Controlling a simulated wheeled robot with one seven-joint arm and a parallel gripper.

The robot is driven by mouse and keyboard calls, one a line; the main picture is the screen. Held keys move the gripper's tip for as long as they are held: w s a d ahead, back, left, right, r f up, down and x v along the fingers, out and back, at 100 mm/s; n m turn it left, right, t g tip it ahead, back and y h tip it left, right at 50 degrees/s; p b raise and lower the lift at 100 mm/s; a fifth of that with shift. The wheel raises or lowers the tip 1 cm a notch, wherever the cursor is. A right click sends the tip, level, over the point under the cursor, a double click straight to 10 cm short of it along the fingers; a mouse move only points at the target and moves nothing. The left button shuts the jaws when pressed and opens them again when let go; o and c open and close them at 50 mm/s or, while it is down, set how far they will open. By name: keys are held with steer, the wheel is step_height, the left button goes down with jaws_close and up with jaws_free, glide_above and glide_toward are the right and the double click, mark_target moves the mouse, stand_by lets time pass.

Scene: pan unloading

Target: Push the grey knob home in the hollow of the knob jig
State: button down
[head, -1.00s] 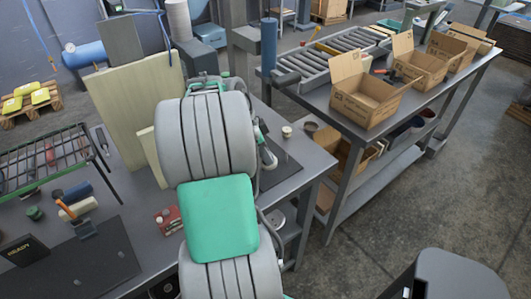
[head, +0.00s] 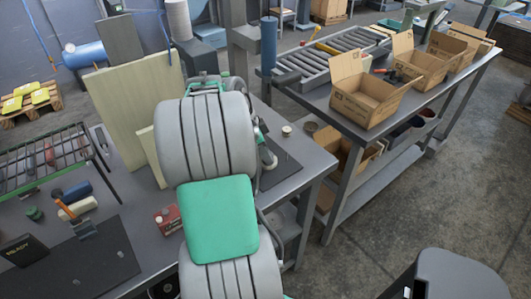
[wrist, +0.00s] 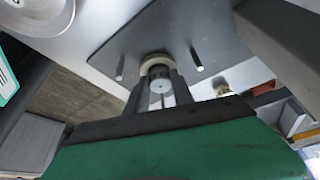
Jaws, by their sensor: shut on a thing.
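In the wrist view my gripper (wrist: 161,92) is shut on the grey knob (wrist: 160,87), a small round grey piece between the dark fingertips. Right beyond the fingertips is a pale beige ring-shaped piece (wrist: 155,60), which looks like the knob jig, on a dark mat (wrist: 190,30). The knob lines up closely with this ring. I cannot tell whether it touches it or how deep it sits, because the fingers cover the hollow.
Two thin metal pins (wrist: 120,66) stand on the mat either side of the ring. A small pale cylinder (head: 286,130) stands near the mat's far edge.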

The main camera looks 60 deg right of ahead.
steer(key=shift+f, duration=0.15)
steer(key=c, duration=1)
jaws_free()
steer(key=v, duration=0.8)
